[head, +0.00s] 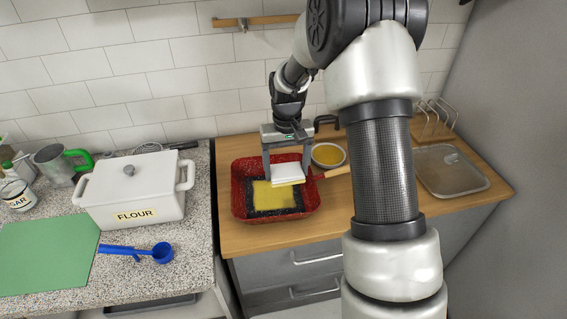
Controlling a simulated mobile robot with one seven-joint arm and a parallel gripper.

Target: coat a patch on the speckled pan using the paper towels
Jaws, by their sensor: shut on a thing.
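The red speckled pan (239,203) stands on the wooden counter in the middle of the head view. On its floor is a dark square (270,213) with a yellow area (268,196) over much of it. My gripper (287,174) is shut on the folded white paper towels (286,170), over the back right of the pan. The towels' lower edge is yellow. I cannot tell whether they touch the pan floor. Part of the patch is hidden behind the towels and gripper.
A bowl of yellow stuff (328,155) stands right of the pan, near a wooden handle (337,172). A lidded tray (452,170) and wire rack (432,118) are further right. Left are a flour box (135,188), blue scoop (160,252) and green board (45,255).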

